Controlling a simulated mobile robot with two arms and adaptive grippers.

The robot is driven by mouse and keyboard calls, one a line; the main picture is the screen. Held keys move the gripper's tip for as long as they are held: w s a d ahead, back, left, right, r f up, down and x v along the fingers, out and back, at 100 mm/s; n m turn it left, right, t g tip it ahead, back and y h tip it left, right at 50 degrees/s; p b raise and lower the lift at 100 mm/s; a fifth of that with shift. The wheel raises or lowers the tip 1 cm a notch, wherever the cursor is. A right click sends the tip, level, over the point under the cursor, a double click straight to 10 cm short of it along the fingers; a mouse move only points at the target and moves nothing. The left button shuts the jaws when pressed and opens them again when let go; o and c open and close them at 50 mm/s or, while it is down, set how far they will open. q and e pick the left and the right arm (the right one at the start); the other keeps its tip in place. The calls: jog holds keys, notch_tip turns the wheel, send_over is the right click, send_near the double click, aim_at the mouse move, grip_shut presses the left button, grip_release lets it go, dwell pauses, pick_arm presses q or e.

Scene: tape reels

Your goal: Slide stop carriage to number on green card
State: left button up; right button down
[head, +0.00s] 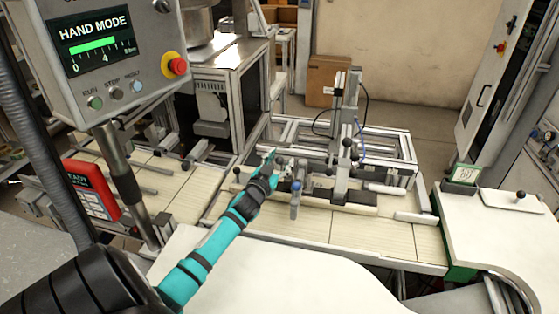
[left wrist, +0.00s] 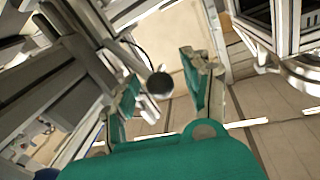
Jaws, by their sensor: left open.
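A small green-edged card (head: 466,174) stands at the right on a white-topped table; its number is too small to read. A metal rail assembly with several black knobs (head: 330,193) lies across the middle bench. I cannot tell for certain which part of it is the stop carriage. My left gripper (head: 270,160) is at the left part of this assembly. In the left wrist view, my left gripper (left wrist: 162,90) is open, with a round black knob (left wrist: 160,84) showing between its two fingers. I cannot tell whether they touch it. My right gripper is out of view.
A control box (head: 105,60) reading HAND MODE hangs at the upper left. A red device (head: 92,190) stands below it. An upright metal post (head: 345,130) rises behind the rail. The white front worktop (head: 290,275) is clear, and a cardboard box (head: 327,80) stands behind.

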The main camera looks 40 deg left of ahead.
pick_arm(q)
grip_shut()
dwell(0.3)
jog(key=d, duration=0.1)
jog(key=w+d, duration=0.1)
jog(key=d, duration=0.1)
jog(key=w+d, duration=0.1)
jog(key=d, duration=0.1)
jog(key=shift+w+f, duration=0.1)
jog(key=shift+w, duration=0.15)
jog(key=shift+a, duration=0.1)
grip_release()
jog(key=shift+s, duration=0.1)
